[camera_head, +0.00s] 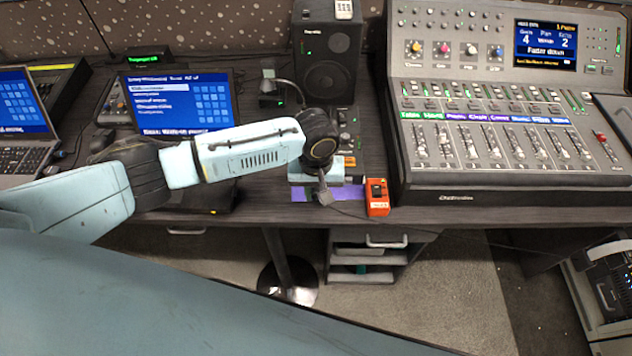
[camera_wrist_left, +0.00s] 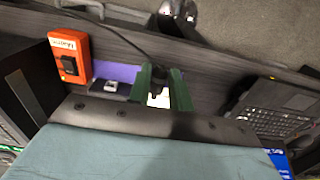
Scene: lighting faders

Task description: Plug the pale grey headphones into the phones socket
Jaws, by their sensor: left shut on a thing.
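My left gripper (camera_head: 322,190) is at the front edge of the desk, over the purple strip (camera_head: 346,192). In the left wrist view its two green fingers (camera_wrist_left: 160,80) are shut on a dark plug (camera_wrist_left: 154,72), whose thin cable leads away toward the upper left. A small white patch shows between the fingers. I cannot make out the pale grey headphones themselves in either view. The phones socket cannot be told apart; my gripper and wrist cover part of the area around the strip. My right gripper is not in view.
An orange switch box (camera_head: 377,197) stands just right of the gripper and also shows in the left wrist view (camera_wrist_left: 69,58). The large fader console (camera_head: 500,180) is farther right. A black speaker (camera_head: 327,60) stands behind. A laptop (camera_head: 22,105) is at far left.

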